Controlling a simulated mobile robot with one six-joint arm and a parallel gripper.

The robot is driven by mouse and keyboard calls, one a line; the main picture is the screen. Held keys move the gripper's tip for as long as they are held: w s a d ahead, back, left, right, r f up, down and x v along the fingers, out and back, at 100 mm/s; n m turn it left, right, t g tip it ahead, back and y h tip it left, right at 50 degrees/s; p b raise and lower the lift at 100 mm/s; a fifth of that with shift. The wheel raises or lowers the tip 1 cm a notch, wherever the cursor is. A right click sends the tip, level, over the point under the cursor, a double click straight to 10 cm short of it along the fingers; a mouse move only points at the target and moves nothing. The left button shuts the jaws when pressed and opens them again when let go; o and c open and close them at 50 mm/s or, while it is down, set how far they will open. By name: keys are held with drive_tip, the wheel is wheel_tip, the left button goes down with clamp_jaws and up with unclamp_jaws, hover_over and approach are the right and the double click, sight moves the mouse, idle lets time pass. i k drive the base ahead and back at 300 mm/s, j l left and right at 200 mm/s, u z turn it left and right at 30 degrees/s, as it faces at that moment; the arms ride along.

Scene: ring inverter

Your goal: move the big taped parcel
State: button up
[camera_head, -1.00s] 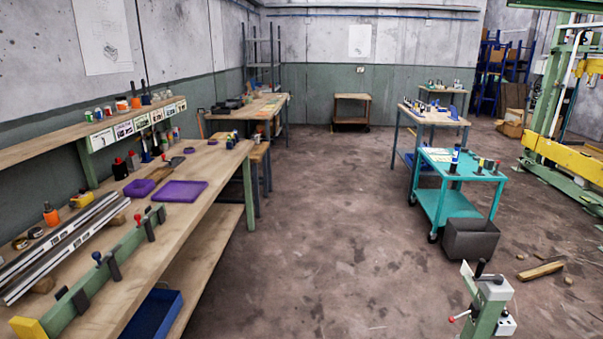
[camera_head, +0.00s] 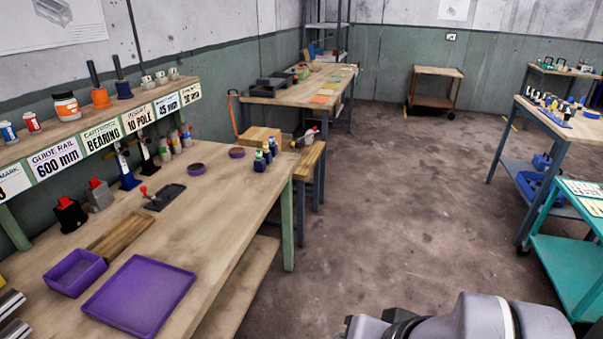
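A brown cardboard box (camera_head: 260,139) sits on a low wooden side table just beyond the far end of the long workbench. It is small in view, and I cannot tell whether it is taped or whether it is the big parcel. No other parcel shows. Part of my grey arm (camera_head: 465,320) shows at the bottom edge, but my gripper is out of view.
The long workbench (camera_head: 215,235) on the left carries purple trays (camera_head: 140,295), bottles and tools below a labelled shelf. Another bench (camera_head: 300,95) stands behind. A teal cart (camera_head: 570,265) and a blue-legged table (camera_head: 545,115) stand right. The floor between (camera_head: 400,200) is clear.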

sight(254, 137)
drive_tip(key=i+u, duration=0.3)
drive_tip(key=i, duration=1.1)
drive_tip(key=i+l+u, duration=0.5)
drive_tip(key=i+l, duration=0.25)
drive_tip(key=i+l+u, duration=0.25)
drive_tip(key=l, duration=0.3)
drive_tip(key=i+l+u, duration=0.25)
drive_tip(key=i+l, duration=0.15)
drive_tip(key=l, duration=0.2)
drive_tip(key=i+l+u, duration=0.25)
drive_tip(key=l, duration=0.35)
drive_tip(key=i+l+u, duration=0.25)
drive_tip(key=l, duration=0.35)
drive_tip(key=l+u, duration=0.25)
drive_tip(key=l, duration=0.4)
drive_tip(key=l+u, duration=0.25)
drive_tip(key=l, duration=0.45)
drive_tip(key=i, duration=0.05)
